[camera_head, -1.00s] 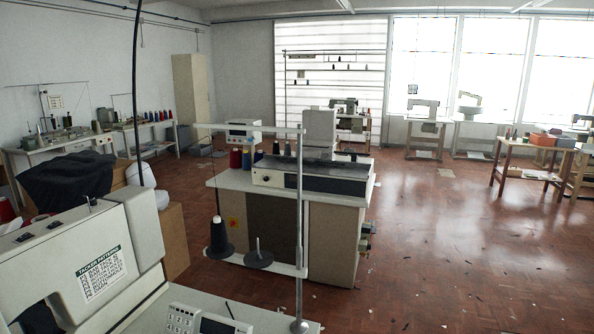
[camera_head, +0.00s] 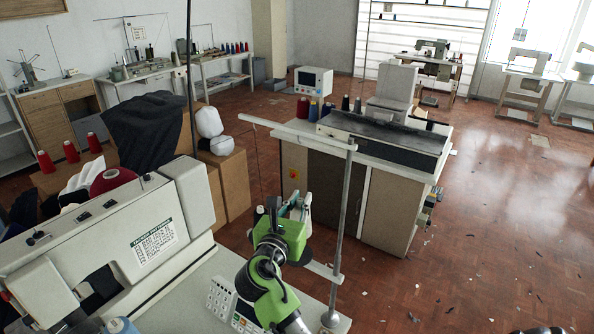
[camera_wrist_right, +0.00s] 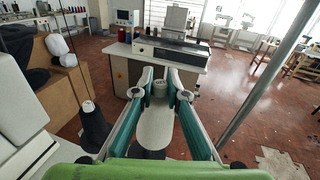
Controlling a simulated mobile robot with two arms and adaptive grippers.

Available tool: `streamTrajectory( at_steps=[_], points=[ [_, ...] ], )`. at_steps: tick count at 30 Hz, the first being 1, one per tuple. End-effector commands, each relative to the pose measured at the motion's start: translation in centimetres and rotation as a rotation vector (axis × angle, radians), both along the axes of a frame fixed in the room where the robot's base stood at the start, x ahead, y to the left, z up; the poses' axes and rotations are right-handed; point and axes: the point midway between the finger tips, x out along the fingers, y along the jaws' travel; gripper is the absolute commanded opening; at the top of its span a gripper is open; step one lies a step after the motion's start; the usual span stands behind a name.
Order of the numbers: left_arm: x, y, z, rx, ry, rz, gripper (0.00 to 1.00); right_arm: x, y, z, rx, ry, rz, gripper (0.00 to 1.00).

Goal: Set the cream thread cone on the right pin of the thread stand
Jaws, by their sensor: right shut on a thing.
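The cream thread cone (camera_wrist_right: 156,125) is between the fingers of my right gripper, seen from above in the right wrist view. My right gripper (camera_head: 295,205) is shut on it, and also shows in the wrist view (camera_wrist_right: 161,93). In the head view the gripper is at the thread stand (camera_head: 343,225), left of its pole, and hides most of the cone. A dark disc (camera_wrist_right: 150,154) shows beneath the cone. The right pin is hidden; I cannot tell whether the cone is around it or rests on the disc. A black cone (camera_wrist_right: 94,125) stands on the left. My left gripper is not in view.
The stand's top bar (camera_head: 297,134) runs above the gripper, and its pole (camera_wrist_right: 258,85) is to the right. The sewing machine (camera_head: 120,245) is close on the left. A keypad (camera_head: 222,298) lies below the arm. A machine cabinet (camera_head: 360,190) stands behind.

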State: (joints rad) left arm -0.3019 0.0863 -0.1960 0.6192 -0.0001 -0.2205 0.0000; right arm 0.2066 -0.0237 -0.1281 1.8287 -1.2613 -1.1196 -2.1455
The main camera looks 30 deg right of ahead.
Motion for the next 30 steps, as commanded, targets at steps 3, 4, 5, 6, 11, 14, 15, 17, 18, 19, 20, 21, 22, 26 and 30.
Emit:
streamTrajectory(
  at_steps=[3,4,5,6,11,14,15,17,18,19,20,21,22,26,30],
  points=[
    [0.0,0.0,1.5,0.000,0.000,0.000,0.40,1.3,-0.2,2.2,-0.001,-0.001,-0.039,0.00],
    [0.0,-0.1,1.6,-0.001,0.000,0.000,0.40,1.5,-0.2,2.3,-0.001,-0.001,-0.045,0.00],
    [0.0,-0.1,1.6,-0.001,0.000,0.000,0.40,1.6,-0.2,2.5,-0.001,-0.001,-0.049,0.00],
    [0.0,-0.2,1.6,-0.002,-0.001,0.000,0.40,1.8,-0.2,2.6,-0.002,-0.001,-0.054,0.00],
    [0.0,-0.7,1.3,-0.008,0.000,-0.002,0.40,1.8,-0.2,2.1,-0.004,0.000,-0.059,0.00],
    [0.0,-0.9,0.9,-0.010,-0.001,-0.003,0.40,1.8,-0.2,1.7,-0.004,0.000,-0.058,0.00],
    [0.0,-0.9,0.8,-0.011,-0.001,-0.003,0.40,1.8,-0.2,1.4,-0.004,0.000,-0.058,0.00],
    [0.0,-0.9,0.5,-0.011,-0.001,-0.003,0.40,1.8,-0.3,1.0,-0.004,0.000,-0.058,0.00],
    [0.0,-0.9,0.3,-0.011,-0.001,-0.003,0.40,1.8,-0.2,0.8,-0.004,0.000,-0.058,0.00],
    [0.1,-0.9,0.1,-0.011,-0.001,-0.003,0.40,1.8,-0.2,0.5,-0.004,0.000,-0.058,0.00],
    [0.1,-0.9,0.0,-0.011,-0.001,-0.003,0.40,1.8,-0.2,0.3,-0.004,0.000,-0.057,0.00],
    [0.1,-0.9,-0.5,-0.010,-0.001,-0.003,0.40,1.8,-0.2,0.0,-0.005,-0.002,-0.057,0.00],
    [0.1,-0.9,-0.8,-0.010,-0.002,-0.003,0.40,1.8,-0.2,-0.2,-0.004,-0.002,-0.057,0.00],
    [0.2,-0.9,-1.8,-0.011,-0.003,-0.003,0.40,1.8,-0.2,-1.0,-0.004,-0.002,-0.057,0.00],
    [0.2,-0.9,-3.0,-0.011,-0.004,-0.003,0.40,1.8,-0.2,-1.9,-0.003,-0.002,-0.057,0.00]
  ],
)
